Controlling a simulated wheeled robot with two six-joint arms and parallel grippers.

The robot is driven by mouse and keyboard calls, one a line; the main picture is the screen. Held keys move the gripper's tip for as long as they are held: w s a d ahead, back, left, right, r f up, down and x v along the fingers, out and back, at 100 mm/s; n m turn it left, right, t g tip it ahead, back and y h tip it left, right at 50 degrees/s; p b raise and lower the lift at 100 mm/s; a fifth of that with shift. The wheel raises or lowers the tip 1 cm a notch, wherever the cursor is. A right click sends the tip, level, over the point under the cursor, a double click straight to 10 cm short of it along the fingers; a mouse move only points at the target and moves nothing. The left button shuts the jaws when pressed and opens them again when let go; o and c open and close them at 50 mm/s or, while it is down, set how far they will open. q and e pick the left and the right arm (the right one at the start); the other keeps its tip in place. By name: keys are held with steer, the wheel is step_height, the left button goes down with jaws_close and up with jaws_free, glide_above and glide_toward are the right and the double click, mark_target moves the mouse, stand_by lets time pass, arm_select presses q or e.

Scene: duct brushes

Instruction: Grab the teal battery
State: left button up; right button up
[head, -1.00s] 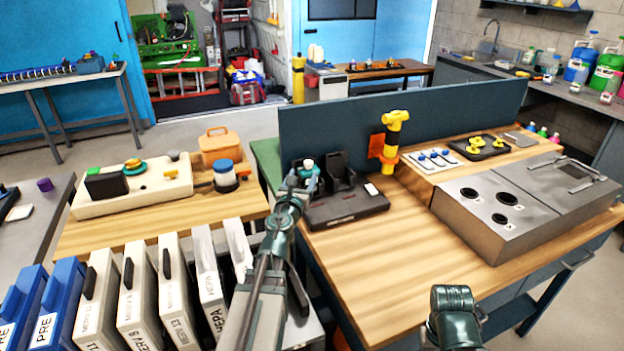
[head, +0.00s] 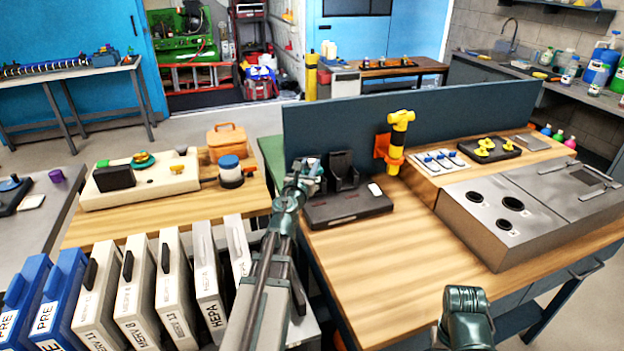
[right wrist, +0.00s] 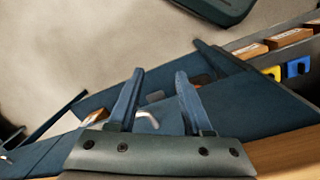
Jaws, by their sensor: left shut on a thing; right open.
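My left gripper (head: 308,172) is at the left end of the black charger dock (head: 348,207), beside its upright black holder (head: 343,171). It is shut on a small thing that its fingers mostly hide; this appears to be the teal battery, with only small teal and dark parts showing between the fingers. I cannot tell whether it still touches the dock. My right gripper (right wrist: 158,85) is open in the right wrist view, its two dark blue fingers apart with nothing held between them.
The dock stands on a wooden workbench (head: 385,265) before a dark blue divider panel (head: 450,115). A yellow-and-black tool (head: 400,130) stands right of the dock, and a grey metal box (head: 490,235) farther right. Several filter boxes (head: 170,280) stand at front left. The bench middle is clear.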

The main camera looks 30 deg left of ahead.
arm_select(q)
jaws_close()
steer(key=shift+r, duration=0.1)
stand_by(1.2)
step_height(320, 180, up, 18)
steer(key=p, duration=1.8)
